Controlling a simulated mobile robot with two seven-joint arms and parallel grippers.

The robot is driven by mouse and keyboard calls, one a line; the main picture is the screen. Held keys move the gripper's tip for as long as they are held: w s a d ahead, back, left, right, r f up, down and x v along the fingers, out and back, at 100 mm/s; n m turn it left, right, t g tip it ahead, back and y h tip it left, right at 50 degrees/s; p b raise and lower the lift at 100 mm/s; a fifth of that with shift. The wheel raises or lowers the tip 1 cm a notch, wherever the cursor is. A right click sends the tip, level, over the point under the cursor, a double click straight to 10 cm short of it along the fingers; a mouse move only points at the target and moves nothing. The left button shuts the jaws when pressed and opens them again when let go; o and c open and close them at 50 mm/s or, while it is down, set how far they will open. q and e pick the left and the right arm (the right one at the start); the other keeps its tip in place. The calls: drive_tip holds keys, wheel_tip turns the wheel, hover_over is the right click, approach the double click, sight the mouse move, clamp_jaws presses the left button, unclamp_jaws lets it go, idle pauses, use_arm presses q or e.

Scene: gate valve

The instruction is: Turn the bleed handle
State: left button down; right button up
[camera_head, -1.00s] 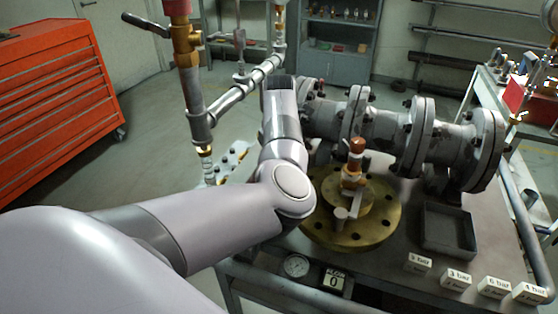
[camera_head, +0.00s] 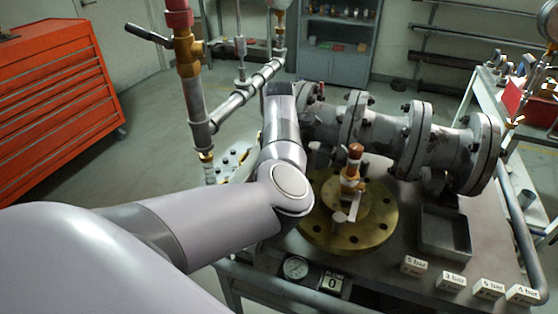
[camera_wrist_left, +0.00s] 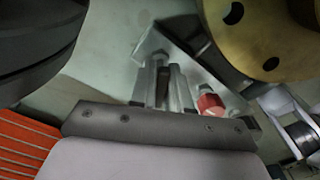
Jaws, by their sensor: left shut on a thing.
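My left arm crosses the head view, and its wrist and gripper are hidden behind its own links there. In the left wrist view my left gripper (camera_wrist_left: 163,72) has its two fingers close together, shut on a narrow part that is mostly hidden between them. A red-topped fitting (camera_wrist_left: 211,103) is just right of the fingers, and a pale metal plate (camera_wrist_left: 205,68) lies behind them. In the head view a brass flange (camera_head: 372,230) lies on the bench, with a copper-capped fitting (camera_head: 352,170) and a small pale lever (camera_head: 346,212) on it. My right gripper is not in view.
A flanged grey pipe (camera_head: 385,132) runs behind the brass flange. An empty dark tray (camera_head: 446,245) and several pressure tags (camera_head: 452,281) are at the right. A gauge (camera_head: 295,268) is at the front edge. A vertical pipe (camera_head: 190,85) with a dark lever rises at left.

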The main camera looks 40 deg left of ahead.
use_arm(q)
drive_tip(key=m+p, duration=0.1)
drive_tip(key=m, duration=0.1)
drive_tip(key=m+p, duration=0.1)
drive_tip(key=shift+r+m, duration=0.2)
drive_tip(key=shift+m, duration=0.2)
drive_tip(key=m+p, duration=0.1)
drive_tip(key=m, duration=0.1)
drive_tip(key=shift+m, duration=0.4)
drive_tip(key=shift+f+m+p, duration=0.15)
drive_tip(key=shift+m+p, duration=0.3)
drive_tip(key=shift+m, duration=0.75)
drive_tip(key=c, duration=1.8)
unclamp_jaws()
drive_tip(key=shift+m, duration=1.6)
drive_tip(key=o, duration=1)
drive_tip(key=shift+r+b, duration=0.45)
drive_tip(key=shift+r, duration=3.1)
